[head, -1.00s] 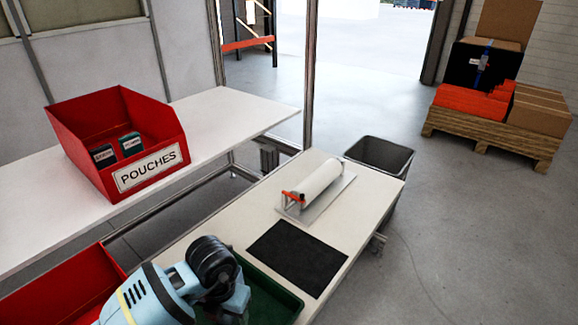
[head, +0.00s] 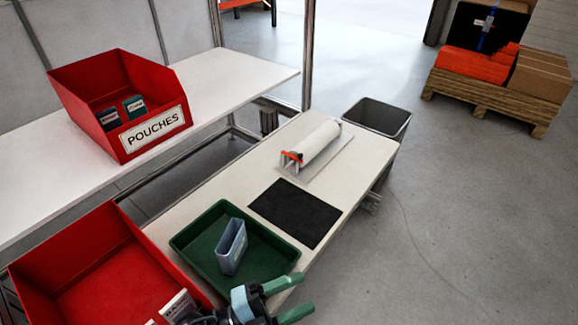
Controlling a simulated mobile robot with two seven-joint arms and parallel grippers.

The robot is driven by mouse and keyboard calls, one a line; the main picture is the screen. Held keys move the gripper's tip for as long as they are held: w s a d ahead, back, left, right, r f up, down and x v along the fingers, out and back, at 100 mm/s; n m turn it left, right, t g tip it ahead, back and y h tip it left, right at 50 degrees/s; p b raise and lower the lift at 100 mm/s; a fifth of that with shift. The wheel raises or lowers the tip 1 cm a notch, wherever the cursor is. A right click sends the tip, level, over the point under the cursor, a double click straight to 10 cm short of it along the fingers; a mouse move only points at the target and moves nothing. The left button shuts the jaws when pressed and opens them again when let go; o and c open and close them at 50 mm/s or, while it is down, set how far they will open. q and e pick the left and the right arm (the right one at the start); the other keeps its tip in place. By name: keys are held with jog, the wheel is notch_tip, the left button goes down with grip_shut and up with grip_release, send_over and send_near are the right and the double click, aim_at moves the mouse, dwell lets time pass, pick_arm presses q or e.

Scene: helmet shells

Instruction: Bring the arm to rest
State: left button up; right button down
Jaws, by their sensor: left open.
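My left gripper (head: 301,295) is at the bottom middle of the head view, in front of the near corner of the green tray. Its two green fingers are spread apart with nothing between them. The rest of that arm is mostly below the frame. The green tray (head: 190,256) sits on the white bench (head: 356,165) and holds one grey-blue pouch (head: 231,248), standing up inside it. My right gripper is not in view.
A red bin (head: 80,283) with white-labelled items is at lower left. A red POUCHES bin (head: 155,131) with two dark pouches stands on the back table (head: 232,80). A black mat (head: 296,212) and a roll dispenser (head: 318,147) lie on the bench. A grey waste bin (head: 377,117) stands behind.

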pick_arm(q)
jog(key=s+a+f+n+t+y+p, duration=0.1)
jog(key=a+f+n+t+y, duration=0.25)
jog(key=a+n+y, duration=0.35)
jog(key=s+a+f+n+t+y, duration=0.1)
jog(key=a+f+n+t+y, duration=0.35)
jog(key=n, duration=0.55)
jog(key=s+a+f+n+g+y+p, duration=0.1)
jog(key=s+a+f+n+g+y, duration=0.4)
jog(key=s+a+f, duration=0.4)
jog(key=s+f+n+g, duration=0.1)
jog(key=s+n, duration=0.1)
jog(key=s, duration=0.4)
jog(key=shift+a+f+n, duration=0.15)
jog(key=shift+a+n, duration=0.15)
jog(key=shift+a, duration=0.05)
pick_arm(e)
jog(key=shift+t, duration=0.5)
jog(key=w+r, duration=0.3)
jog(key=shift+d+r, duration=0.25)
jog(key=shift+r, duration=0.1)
